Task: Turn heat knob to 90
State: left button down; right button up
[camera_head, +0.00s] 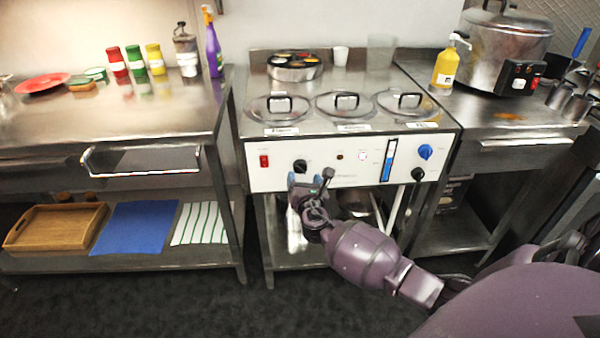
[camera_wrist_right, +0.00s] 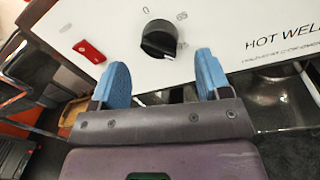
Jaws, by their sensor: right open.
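The heat knob (camera_head: 300,166) is a round black dial on the white front panel (camera_head: 340,183) of the steel warmer, in the head view. In the right wrist view the knob (camera_wrist_right: 160,39) has a pale pointer line and printed numbers around it, including a 0. My right gripper (camera_head: 309,180) is just below the knob. In the wrist view its blue fingers (camera_wrist_right: 162,82) are spread apart and empty, with the knob beyond them and not between them. My left gripper is not in view.
A red switch (camera_head: 264,161) sits left of the knob. A blue knob (camera_head: 425,151) and another black knob (camera_head: 418,174) are at the panel's right. Lidded pots (camera_head: 278,107) are set in the warmer's top. A steel drawer handle (camera_head: 140,172) juts out at left.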

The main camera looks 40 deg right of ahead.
aim_at(302, 172)
jog(key=x, duration=0.3)
jog(key=shift+w+d+f+b, duration=0.1)
jog(key=shift+w+f+b, duration=0.1)
jog(key=shift+b, duration=0.1)
jog(key=shift+w+d+r, duration=0.15)
jog(key=shift+w+d, duration=0.05)
jog(key=shift+w, duration=0.15)
jog(key=c, duration=0.9)
